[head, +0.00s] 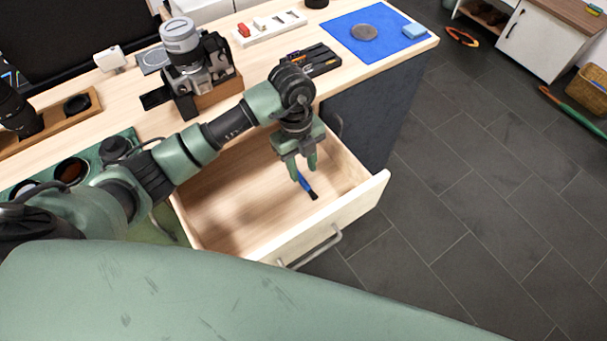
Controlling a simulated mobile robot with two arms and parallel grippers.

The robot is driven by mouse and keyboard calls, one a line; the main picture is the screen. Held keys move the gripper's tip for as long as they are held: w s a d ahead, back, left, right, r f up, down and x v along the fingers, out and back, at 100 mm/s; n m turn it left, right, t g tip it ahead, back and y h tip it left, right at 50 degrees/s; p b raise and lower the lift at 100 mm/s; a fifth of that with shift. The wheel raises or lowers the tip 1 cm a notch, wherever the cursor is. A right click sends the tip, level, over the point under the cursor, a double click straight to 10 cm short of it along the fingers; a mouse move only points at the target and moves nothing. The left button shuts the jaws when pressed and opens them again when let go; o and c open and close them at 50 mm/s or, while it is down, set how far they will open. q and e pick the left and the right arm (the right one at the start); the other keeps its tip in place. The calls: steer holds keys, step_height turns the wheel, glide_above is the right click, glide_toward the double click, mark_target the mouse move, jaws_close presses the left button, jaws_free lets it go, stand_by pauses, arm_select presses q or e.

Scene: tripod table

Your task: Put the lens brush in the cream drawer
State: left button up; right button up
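The cream drawer (345,212) is pulled open below the wooden table, and its inside shows bare apart from the brush. My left gripper (304,177) points down over the right part of the drawer. The lens brush (307,186), blue with a black tip, is at its fingertips and slants down to the right. The fingers look close around the brush's upper end. I cannot tell whether the brush touches the drawer floor. My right gripper is not in view.
A camera (200,66) stands on the table (262,62) behind my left arm. A blue mat (345,25) with a grey disc, a white tray (268,28) and lens filters (72,170) are also there. Open dark floor (470,180) lies to the right.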

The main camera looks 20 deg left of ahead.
mark_target(300, 177)
arm_select(q)
step_height(300, 177, up, 8)
steer(key=shift+w+a, duration=0.35)
steer(key=shift+a, duration=0.1)
